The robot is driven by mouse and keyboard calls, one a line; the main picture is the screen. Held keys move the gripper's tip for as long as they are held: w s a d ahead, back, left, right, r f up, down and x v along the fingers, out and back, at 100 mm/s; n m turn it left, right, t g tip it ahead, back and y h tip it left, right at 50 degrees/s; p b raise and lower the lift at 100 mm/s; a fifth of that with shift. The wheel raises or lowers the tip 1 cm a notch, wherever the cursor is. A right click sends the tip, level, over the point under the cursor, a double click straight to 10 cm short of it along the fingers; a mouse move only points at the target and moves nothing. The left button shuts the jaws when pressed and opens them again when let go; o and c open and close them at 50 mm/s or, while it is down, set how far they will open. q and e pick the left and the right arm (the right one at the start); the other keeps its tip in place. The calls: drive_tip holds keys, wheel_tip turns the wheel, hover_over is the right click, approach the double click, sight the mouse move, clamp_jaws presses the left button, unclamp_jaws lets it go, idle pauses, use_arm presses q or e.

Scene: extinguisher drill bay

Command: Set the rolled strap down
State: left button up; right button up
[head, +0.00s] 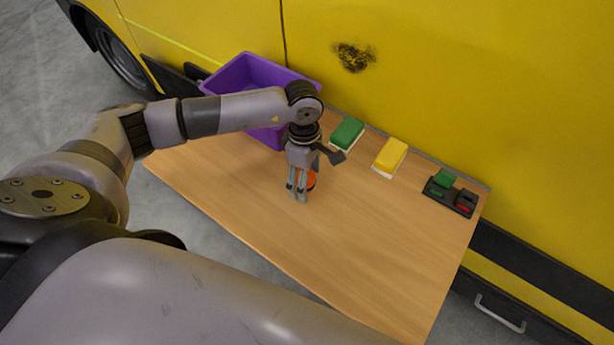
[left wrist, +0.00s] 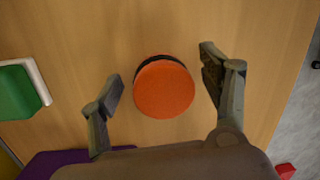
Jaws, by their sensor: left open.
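The rolled strap is a small round roll with an orange face and a dark edge. In the left wrist view the strap (left wrist: 164,90) is on the wooden table between my open fingers, with bare wood visible on both sides of it. In the head view the strap (head: 311,181) is mostly hidden behind my left gripper (head: 298,194), which points down at the table. My left gripper also shows in the left wrist view (left wrist: 161,72), open, its fingers apart from the strap. My right gripper is not in view.
On the table (head: 370,240), a purple crate (head: 238,77) stands at the back left. A green block (head: 347,134), a yellow block (head: 391,154) and a black tray with green and red pieces (head: 441,193) line the back edge by the yellow vehicle. The front right is clear.

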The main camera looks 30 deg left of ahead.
use_arm(q)
drive_tip(key=shift+r+p, duration=0.25)
drive_tip(key=shift+p, duration=0.05)
drive_tip(key=r+b, duration=0.1)
drive_tip(key=r, duration=0.2)
drive_tip(key=r+b, duration=0.1)
drive_tip(key=r, duration=0.3)
drive_tip(key=w+a+r+b, duration=0.1)
drive_tip(key=r, duration=0.2)
drive_tip(key=shift+w+r+b, duration=0.1)
drive_tip(key=shift+r+b, duration=0.05)
drive_tip(key=shift+b, duration=0.15)
drive_tip(key=shift+r, duration=0.7)
